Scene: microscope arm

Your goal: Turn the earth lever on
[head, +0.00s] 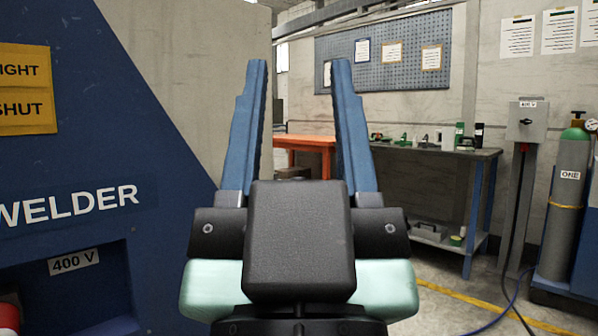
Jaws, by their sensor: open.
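My gripper (299,68) is in the middle of the head view, pointing away and up. Its two blue fingers stand wide apart with nothing between them. No lever labelled earth can be made out in this view. A large blue welder cabinet (80,130) fills the left side, marked "WELDER". It has a yellow sign and a recess (85,290) labelled "400 V", with a red part at the bottom left, partly cut off. My gripper is to the right of the cabinet and appears clear of it.
A grey switch box (527,122) marked "400 V" has a black knob. Beside it, a gas cylinder (572,175) labelled "ONE" stands in a blue stand. A workbench (440,155) with small items and an orange table (305,141) stand behind. Cables cross the floor at right.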

